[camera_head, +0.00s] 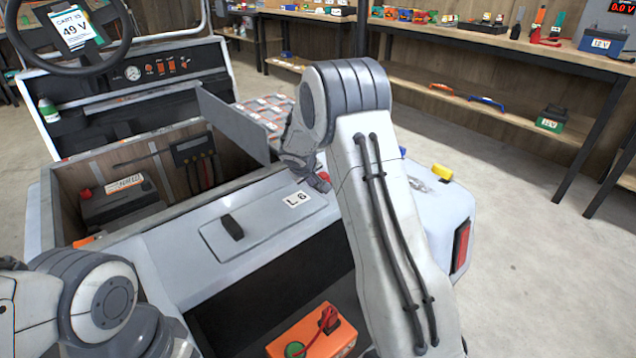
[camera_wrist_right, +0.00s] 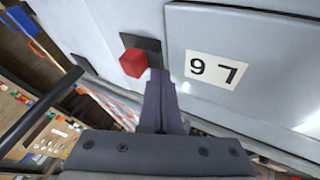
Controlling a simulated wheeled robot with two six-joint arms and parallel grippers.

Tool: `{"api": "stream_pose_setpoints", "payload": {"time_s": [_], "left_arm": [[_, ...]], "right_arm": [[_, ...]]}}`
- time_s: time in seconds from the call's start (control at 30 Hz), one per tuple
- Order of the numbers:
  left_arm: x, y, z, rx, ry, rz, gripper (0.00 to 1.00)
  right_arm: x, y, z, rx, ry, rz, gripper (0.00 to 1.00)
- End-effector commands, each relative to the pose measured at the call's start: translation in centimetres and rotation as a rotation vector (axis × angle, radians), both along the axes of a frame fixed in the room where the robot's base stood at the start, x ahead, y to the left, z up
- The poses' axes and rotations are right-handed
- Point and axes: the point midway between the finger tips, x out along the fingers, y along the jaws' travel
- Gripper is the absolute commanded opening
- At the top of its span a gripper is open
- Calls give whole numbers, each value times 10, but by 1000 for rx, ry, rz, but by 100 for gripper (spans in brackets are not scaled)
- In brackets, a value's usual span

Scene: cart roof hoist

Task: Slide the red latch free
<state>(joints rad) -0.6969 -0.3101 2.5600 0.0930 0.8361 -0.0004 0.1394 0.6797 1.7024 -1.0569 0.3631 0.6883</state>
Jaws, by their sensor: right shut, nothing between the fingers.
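The red latch (camera_wrist_right: 134,62) is a small red block on a dark plate, set in the pale grey panel beside the label. In the head view the latch (camera_head: 324,176) shows only as a small red patch close to my right gripper (camera_head: 312,177). In the right wrist view my right gripper (camera_wrist_right: 160,78) is shut and empty. Its fingertips are at the right side of the red block. I cannot tell whether they touch it. My left arm shows at lower left in the head view, but its gripper is out of view.
The label (camera_head: 297,198) lies on the grey panel, near a black handle (camera_head: 232,227). An open compartment holds a dark battery (camera_head: 120,198). An orange box (camera_head: 312,335) sits in the lower opening. A yellow knob (camera_head: 442,172) stands at the cart's right corner. Shelves line the back.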

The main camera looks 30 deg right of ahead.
Motion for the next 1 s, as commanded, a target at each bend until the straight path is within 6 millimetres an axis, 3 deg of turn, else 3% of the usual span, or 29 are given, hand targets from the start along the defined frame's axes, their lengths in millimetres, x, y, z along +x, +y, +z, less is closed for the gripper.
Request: {"api": "stream_pose_setpoints", "payload": {"time_s": [0.03, 0.07, 0.1, 0.2, 0.5, 1.0], "left_arm": [[0, 0, -15, 0, 0, 0, 50], [0, 0, -18, 1, 1, 0, 50], [0, 0, -6, 1, 2, 0, 50], [0, 0, -1, 0, 0, 0, 50], [0, 0, 8, 0, 0, 0, 50], [0, 0, 8, 0, 0, 0, 50]], "right_arm": [[-1, 14, -7, 1, -2, 7, 0], [-3, 20, -6, 1, -1, 7, 0], [-8, 21, 15, 1, -4, 4, 0], [-20, 30, 34, 2, -3, 4, 0], [-46, 47, 73, 2, 1, 0, 0], [-51, 51, 78, 3, 2, 0, 0]]}}
